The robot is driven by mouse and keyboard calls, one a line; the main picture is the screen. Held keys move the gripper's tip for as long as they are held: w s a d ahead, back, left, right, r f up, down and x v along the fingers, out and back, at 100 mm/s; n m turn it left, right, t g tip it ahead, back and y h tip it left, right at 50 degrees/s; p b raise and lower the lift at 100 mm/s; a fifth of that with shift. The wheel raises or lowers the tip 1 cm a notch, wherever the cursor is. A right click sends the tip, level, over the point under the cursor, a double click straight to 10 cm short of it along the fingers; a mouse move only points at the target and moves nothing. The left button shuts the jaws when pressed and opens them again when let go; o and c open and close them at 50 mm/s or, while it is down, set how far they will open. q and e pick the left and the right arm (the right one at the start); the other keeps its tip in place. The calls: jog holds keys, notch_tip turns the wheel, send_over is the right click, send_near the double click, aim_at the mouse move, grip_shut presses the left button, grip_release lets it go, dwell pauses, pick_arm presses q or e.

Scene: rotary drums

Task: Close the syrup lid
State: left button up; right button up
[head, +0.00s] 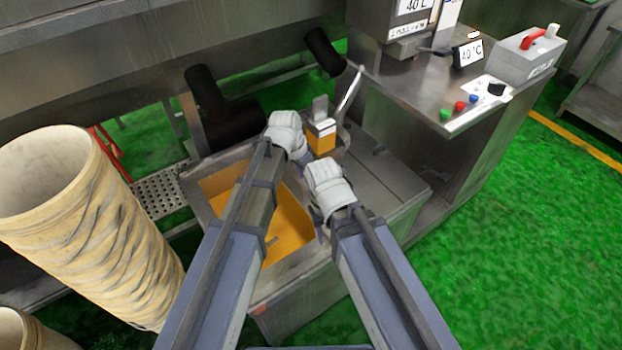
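A steel syrup tank (310,300) stands below my arms, its left part open with amber syrup (290,225) showing inside. A flat steel panel (390,180), which may be the lid, covers the right side of the tank top. My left gripper (292,138) is over the far part of the opening, close to a small orange and steel container (321,138). My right gripper (327,190) is over the tank near the edge between opening and panel. My arms hide much of the opening. The fingertips are too small and covered to tell whether either gripper is open, shut or touching anything.
A tall cream ribbed drum (95,225) stands at the left. A steel machine with black rollers (235,120) runs along the back. A control counter (440,90) with buttons and displays is at the back right. Green floor (500,240) is clear at the right.

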pick_arm(q)
jog(key=shift+m+h, duration=0.4)
jog(key=shift+m, duration=0.4)
jog(key=w, duration=0.2)
jog(key=w+d, duration=0.1)
jog(key=w, duration=0.3)
jog(key=shift+d+r, duration=0.2)
jog(key=shift+r, duration=0.2)
jog(key=c, duration=0.3)
jog(key=shift+w+d+r+t, duration=0.1)
jog(key=shift+w+d+t, duration=0.05)
jog(key=shift+w+t, duration=0.2)
grip_shut()
jog(key=b+x, duration=1)
jog(key=shift+d+f, duration=0.1)
jog(key=shift+f, duration=0.2)
jog(key=shift+s+a, duration=0.45)
jog(key=shift+a, duration=0.15)
jog(key=shift+s+a, duration=0.45)
jog(key=shift+a, duration=0.15)
jog(key=shift+s+a+f, duration=0.1)
jog(key=shift+s+a, duration=0.15)
jog(key=shift+a, duration=0.2)
